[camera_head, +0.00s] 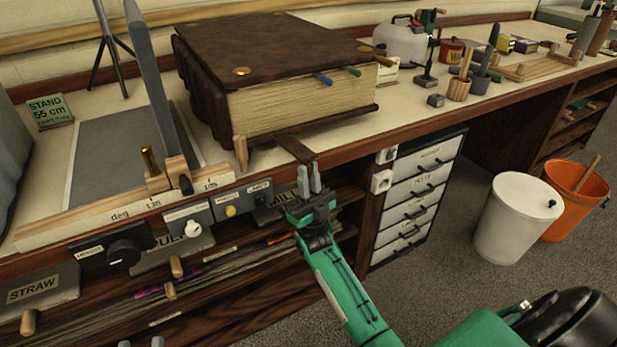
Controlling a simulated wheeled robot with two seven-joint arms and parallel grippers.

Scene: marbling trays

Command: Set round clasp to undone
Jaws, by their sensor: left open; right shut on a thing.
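A large brown book (270,60) lies on the bench, closed, its pale page edges facing me. Two round brass studs sit on its top cover, one at the front left (241,71) and one at the right (365,49). A dark strap (293,147) runs from below the book over the bench edge. My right gripper (310,179) is at the bench edge, shut on the strap's lower end. Which part is the round clasp, I cannot tell for sure. My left gripper (141,342) shows only two grey fingertips, apart and empty, at the bottom edge.
A grey upright arm with wooden blocks (158,182) stands left of the book. Knobs and switches (124,252) line the bench front. White drawers (415,190) are right of my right gripper. A white bin (515,215) and orange bucket (577,200) stand on the floor.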

